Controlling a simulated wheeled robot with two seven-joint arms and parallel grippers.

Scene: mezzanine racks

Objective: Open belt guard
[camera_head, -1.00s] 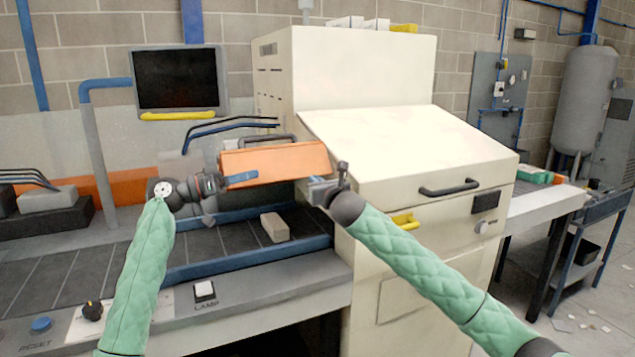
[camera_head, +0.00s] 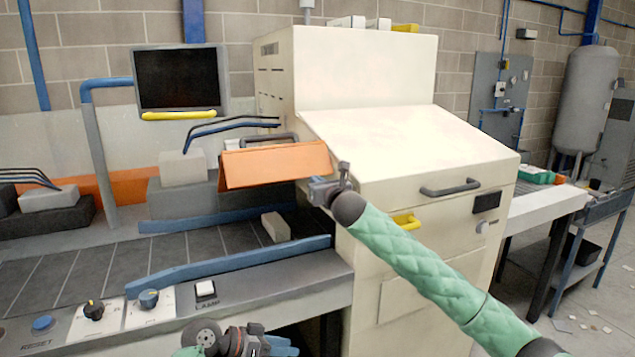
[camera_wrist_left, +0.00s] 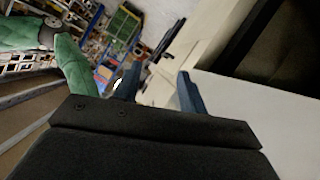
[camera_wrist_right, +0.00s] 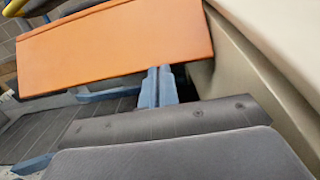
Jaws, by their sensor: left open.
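The belt guard is an orange flap (camera_head: 275,163) at the cream machine's mouth, above the dark belt. It is tilted outward, with a dark handle (camera_head: 268,138) behind its upper edge. My right gripper (camera_head: 322,190) is at the flap's lower right corner. In the right wrist view its blue fingers (camera_wrist_right: 158,87) are together at the edge of the orange flap (camera_wrist_right: 115,48); I cannot tell whether they press on it. My left gripper (camera_head: 280,345) is low at the bottom of the head view, in front of the control panel and away from the flap. Its fingers (camera_wrist_left: 158,88) are apart and empty.
A grey-brown block (camera_head: 275,227) lies on the belt near the flap. Blue rails (camera_head: 230,262) border the belt. The front panel carries knobs (camera_head: 148,299) and a lamp switch (camera_head: 205,289). The cream machine (camera_head: 400,150) stands close to my right arm.

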